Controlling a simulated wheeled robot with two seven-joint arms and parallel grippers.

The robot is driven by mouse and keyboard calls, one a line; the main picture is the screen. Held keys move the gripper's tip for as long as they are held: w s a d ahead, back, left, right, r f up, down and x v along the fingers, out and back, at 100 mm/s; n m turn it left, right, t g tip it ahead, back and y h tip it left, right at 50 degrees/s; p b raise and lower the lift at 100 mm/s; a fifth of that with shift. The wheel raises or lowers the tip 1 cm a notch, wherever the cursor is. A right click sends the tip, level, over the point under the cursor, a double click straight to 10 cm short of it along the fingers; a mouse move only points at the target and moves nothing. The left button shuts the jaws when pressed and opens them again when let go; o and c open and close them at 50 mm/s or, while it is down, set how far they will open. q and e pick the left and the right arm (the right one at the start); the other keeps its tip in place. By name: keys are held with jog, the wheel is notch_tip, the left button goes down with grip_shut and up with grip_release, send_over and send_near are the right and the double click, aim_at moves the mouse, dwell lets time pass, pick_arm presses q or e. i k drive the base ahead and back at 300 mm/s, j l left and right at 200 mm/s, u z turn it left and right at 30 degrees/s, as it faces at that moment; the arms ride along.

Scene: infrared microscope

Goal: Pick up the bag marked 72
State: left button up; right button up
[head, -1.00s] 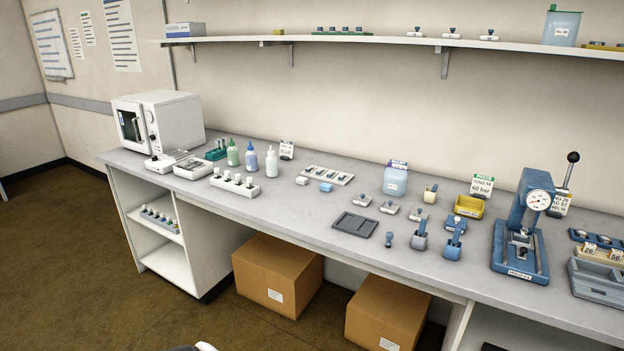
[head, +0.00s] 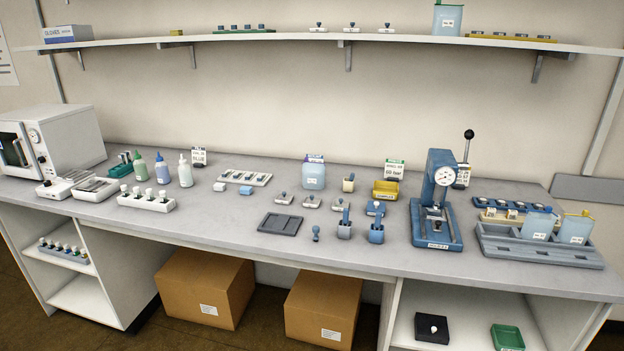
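Two light blue bags stand in a grey slotted tray (head: 500,246) at the right end of the bench. The left one (head: 538,224) has a blue top and the right one (head: 575,228) a yellow top. Each has a small white label, too small to read, so I cannot tell which is marked 72. Another pale blue bag-like container (head: 313,173) stands at the back middle of the bench. A similar one (head: 447,19) stands on the wall shelf. Neither of my grippers is in view.
A blue press (head: 436,205) with a gauge and lever stands left of the tray. A beige rack (head: 494,217) with tags and a blue rack (head: 498,202) lie behind it. A yellow bin (head: 385,189) and small tools are further left. The front bench edge is mostly clear.

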aim_at(313, 173)
jog(key=i+l, duration=0.15)
jog(key=i, duration=0.4)
jog(key=i+l, duration=0.1)
jog(key=i, duration=0.5)
jog(key=l+z, duration=0.05)
